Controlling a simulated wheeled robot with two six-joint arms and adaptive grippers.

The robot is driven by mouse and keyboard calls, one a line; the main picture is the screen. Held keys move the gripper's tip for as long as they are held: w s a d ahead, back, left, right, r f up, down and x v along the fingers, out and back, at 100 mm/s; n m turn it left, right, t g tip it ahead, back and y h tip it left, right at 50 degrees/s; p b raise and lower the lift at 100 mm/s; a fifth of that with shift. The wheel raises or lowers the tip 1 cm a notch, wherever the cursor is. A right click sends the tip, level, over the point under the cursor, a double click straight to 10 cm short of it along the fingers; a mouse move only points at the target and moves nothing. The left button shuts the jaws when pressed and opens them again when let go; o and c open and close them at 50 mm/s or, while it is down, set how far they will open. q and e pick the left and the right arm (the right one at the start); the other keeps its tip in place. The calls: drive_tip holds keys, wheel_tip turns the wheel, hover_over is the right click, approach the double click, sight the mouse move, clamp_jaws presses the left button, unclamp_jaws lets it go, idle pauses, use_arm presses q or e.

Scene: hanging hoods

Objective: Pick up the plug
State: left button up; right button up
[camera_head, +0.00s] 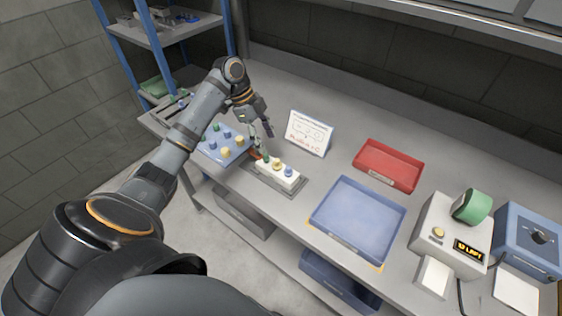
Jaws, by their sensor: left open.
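My left gripper (261,133) points down, open, above the gap between a blue plate and a white block. Several small green, blue and yellow plugs (239,140) stand on the blue plate (211,153). The white block (264,177) to its right bears a green plug (267,159), a yellow plug (277,166) and a blue plug (288,172) in a row. The fingertips are close to the green plug at the block's left end; I cannot tell whether they touch it. My right gripper is out of view.
A white sign (309,133) stands behind the block. A blue tray (357,216) and a red tray (389,165) are to the right, both empty. A label machine (448,234) and a blue box (529,240) stand at the far right. The bench behind the sign is clear.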

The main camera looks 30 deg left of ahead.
sight(277, 160)
use_arm(q)
drive_tip(key=x, duration=0.4)
drive_tip(key=shift+s+p, duration=0.25)
drive_tip(key=shift+p, duration=0.1)
drive_tip(key=shift+w+d+f, duration=0.1)
drive_tip(key=shift+w+f, duration=0.05)
drive_tip(key=shift+f, duration=0.1)
drive_tip(key=shift+w+d+f+p, duration=0.1)
drive_tip(key=shift+d+f+p, duration=0.15)
drive_tip(key=shift+f+p, duration=0.15)
drive_tip(key=p+x, duration=0.1)
drive_tip(key=x, duration=0.2)
drive_tip(key=shift+d+f, duration=0.2)
drive_tip(key=shift+f, duration=0.15)
drive_tip(key=shift+d+f, duration=0.1)
drive_tip(key=shift+f, duration=0.1)
drive_tip(key=c, duration=0.9)
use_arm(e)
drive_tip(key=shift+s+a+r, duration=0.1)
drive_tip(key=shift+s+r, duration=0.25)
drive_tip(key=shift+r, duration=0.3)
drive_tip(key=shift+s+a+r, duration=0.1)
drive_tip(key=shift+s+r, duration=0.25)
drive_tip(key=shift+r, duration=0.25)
